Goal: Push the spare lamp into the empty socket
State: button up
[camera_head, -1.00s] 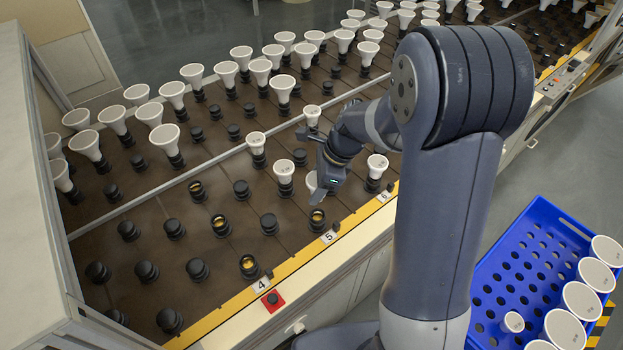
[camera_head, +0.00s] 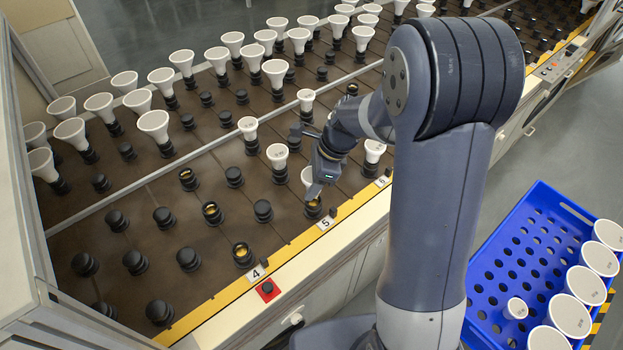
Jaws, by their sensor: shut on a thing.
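My gripper (camera_head: 316,186) is shut on the spare lamp (camera_head: 307,175), a white reflector lamp mostly hidden behind the gripper. It holds the lamp at the front row of the rack, just above the socket (camera_head: 314,209) beside the label 5.
Lamps stand close by, left (camera_head: 277,156) and right (camera_head: 374,151) of my gripper. More amber-showing sockets (camera_head: 242,254) and dark ones fill the rack's left part. A red button box (camera_head: 267,290) is on the front ledge. A blue crate (camera_head: 487,268) with lamps stands right.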

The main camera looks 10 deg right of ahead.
jog(key=shift+f+b, duration=1.15)
jog(key=shift+f, duration=0.8)
jog(key=o, duration=1.1)
jog(key=shift+c, duration=0.2)
jog(key=shift+r, duration=0.1)
jog(key=p+v, duration=0.1)
jog(key=v, duration=0.9)
jog(key=shift+d+r, duration=0.25)
jog(key=shift+r, duration=0.05)
